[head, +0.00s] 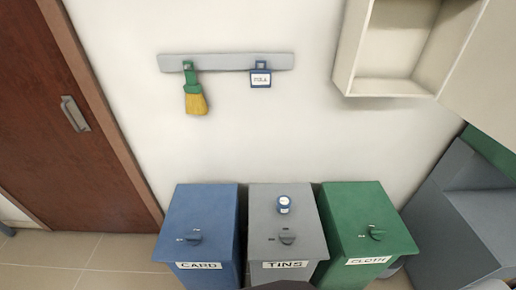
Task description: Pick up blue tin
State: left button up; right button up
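A small blue tin (284,209) with a white label and a pale top stands upright on the lid of the grey bin (262,226), which is labelled TINS. It sits towards the back of the lid, behind the lid's handle. Nothing is touching it from the sides. Neither of my grippers is in the head view.
A blue bin (208,215) labelled CARD and a green bin (360,212) labelled CLOTH flank the grey one. A wall rail (226,62) holds a brush (194,95) and a blue tag (260,79). An open cabinet (392,58) hangs at upper right.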

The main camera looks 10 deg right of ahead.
aim_at(284, 202)
jog(key=k+j+z, duration=0.15)
jog(key=z, duration=0.25)
jog(key=k+j+z, duration=0.15)
jog(key=z, duration=0.25)
jog(key=k+j+z, duration=0.1)
jog(key=z, duration=0.3)
jog(key=k+z, duration=0.2)
jog(key=z, duration=0.2)
jog(key=k+z, duration=0.2)
jog(key=z, duration=0.2)
